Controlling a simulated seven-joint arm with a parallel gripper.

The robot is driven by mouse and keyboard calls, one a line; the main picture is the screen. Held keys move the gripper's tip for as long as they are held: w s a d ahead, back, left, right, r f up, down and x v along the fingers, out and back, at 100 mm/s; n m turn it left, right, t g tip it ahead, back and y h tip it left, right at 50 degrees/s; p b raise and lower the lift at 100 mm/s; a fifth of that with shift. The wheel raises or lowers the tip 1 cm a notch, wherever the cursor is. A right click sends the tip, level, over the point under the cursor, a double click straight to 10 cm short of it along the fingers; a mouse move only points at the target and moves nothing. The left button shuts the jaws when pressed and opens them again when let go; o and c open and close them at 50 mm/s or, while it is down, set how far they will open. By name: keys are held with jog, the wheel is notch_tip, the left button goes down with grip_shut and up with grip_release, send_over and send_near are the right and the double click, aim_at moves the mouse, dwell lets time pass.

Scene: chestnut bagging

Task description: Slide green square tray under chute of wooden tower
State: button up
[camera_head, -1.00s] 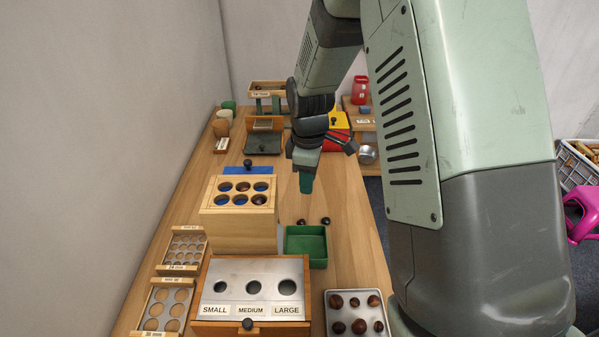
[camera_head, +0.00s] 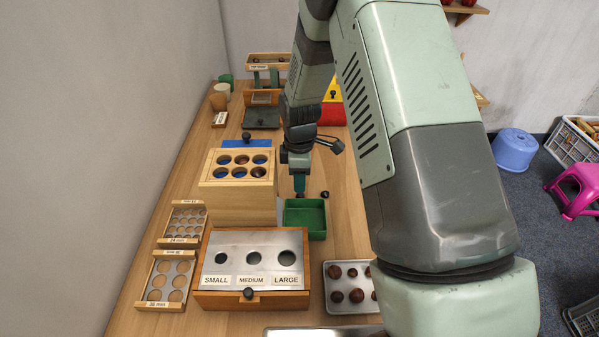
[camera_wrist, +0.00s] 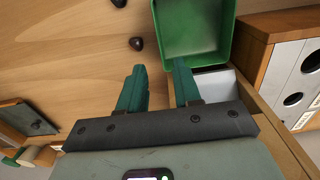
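The green square tray (camera_head: 317,232) stands empty on the table, right of the wooden tower (camera_head: 238,207), a tall block with several round holes in its top. A pale piece at the tower's side, possibly the chute, shows in the wrist view (camera_wrist: 221,84). There the tray (camera_wrist: 160,35) is ahead of my gripper (camera_wrist: 160,68). One fingertip overlaps the near wall; the other is outside the tray. I cannot tell if they touch.
A sorting box (camera_head: 224,267) with three labelled holes stands in front of the tower. A metal tray of chestnuts (camera_head: 346,307) is at front right. Hole boards (camera_head: 167,281) line the left side.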

aim_at(300, 200)
notch_tip(300, 200, down, 9)
jog(key=shift+r, duration=0.1)
dwell(0.4)
grip_shut()
jog(key=shift+o, duration=0.4)
grip_release()
